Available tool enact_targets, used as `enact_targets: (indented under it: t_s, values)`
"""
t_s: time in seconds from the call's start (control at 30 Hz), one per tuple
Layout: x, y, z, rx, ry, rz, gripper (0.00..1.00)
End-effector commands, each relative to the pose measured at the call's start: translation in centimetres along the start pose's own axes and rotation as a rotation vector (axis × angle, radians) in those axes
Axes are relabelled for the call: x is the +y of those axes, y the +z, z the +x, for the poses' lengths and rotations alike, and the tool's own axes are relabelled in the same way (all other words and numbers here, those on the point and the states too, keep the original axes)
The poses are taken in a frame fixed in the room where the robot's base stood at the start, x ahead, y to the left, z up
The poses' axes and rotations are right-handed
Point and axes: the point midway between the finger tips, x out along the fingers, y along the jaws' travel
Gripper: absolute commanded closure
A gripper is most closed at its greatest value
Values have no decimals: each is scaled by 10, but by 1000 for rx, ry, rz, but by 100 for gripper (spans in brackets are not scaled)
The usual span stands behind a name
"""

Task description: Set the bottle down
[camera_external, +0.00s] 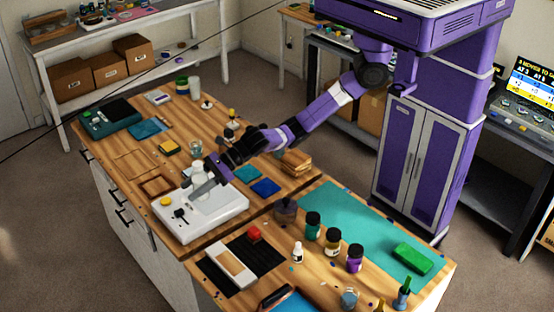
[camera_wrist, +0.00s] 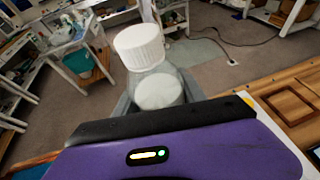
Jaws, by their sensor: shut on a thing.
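A clear bottle with a ribbed white cap (camera_wrist: 139,46) and white contents (camera_wrist: 158,91) is in the wrist view, between the fingers of my gripper (camera_wrist: 160,104). The gripper is shut on the bottle. In the external view the pale bottle (camera_external: 202,174) shows at my gripper (camera_external: 208,180), over the white scale-like device (camera_external: 200,215) on the wooden workbench (camera_external: 225,128). The bottle looks roughly upright there. Its base is partly hidden by a finger, so I cannot tell whether it touches the device.
Near the device are an empty wooden frame (camera_external: 157,186), a glass cup (camera_external: 196,147) and blue pieces (camera_external: 265,187). Dark-capped jars (camera_external: 313,225) and a small white bottle (camera_external: 297,253) stand at the front right. A teal mat (camera_external: 345,215) has bare room.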

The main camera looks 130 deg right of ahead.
Motion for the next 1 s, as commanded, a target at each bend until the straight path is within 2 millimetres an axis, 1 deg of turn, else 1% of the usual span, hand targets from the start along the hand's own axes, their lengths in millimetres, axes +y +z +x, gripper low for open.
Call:
enact_targets:
  t_s: [0.03, 0.17, 0.3, 0.4, 0.63, 0.77, 0.87, 1.0]
  values:
    - [-10, 9, 4, -6, -1, -10, 100]
    - [-25, 25, 11, -4, 17, -19, 100]
    - [-34, 41, 16, -6, 43, -28, 100]
    - [-40, 49, 19, -5, 58, -35, 100]
    - [-56, 62, 26, -5, 82, -46, 100]
    - [-68, 67, 28, -5, 90, -49, 100]
    - [-79, 70, 30, -5, 95, -51, 100]
    - [-98, 74, 32, -6, 98, -53, 100]
